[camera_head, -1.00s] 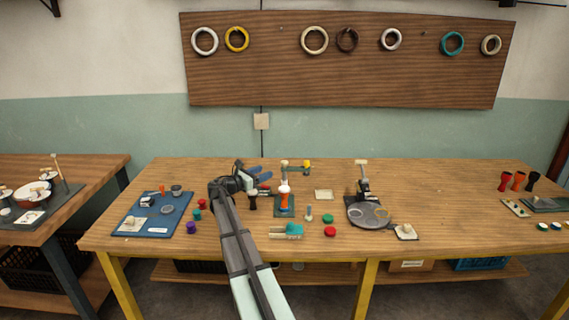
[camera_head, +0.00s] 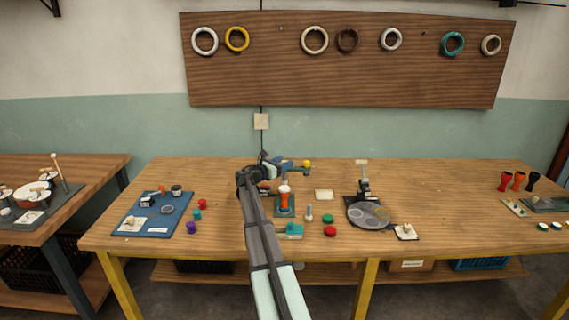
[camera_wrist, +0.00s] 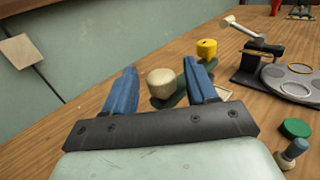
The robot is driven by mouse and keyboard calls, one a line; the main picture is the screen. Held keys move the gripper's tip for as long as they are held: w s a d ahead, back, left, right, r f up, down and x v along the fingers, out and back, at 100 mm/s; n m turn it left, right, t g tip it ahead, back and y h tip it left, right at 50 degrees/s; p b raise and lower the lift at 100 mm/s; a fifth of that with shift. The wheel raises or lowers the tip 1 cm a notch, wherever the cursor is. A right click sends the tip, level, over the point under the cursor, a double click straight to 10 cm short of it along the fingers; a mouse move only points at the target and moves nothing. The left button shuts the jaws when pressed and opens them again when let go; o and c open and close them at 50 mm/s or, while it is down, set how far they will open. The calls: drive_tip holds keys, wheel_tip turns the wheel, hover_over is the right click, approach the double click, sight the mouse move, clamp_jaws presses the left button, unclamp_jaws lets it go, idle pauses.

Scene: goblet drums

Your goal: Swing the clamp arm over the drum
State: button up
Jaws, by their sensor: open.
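The orange drum (camera_head: 285,203) with a white top stands upright on a green base in front of my gripper (camera_head: 289,165) in the head view. The clamp arm stands behind the drum. Its yellow end (camera_head: 307,164) points to the right, away from above the drum, and also shows in the wrist view (camera_wrist: 207,48). A cream knob (camera_wrist: 162,82) on the clamp's dark green part lies between my open blue fingers in the wrist view. I cannot tell whether they touch it. My gripper hides the knob in the head view, and the drum is hidden in the wrist view.
To the right stands a grey round plate (camera_head: 369,215) with a black stand. A blue tray (camera_head: 152,214) is at left.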

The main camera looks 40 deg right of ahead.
drive_tip(key=shift+d, duration=0.65)
clamp_jaws()
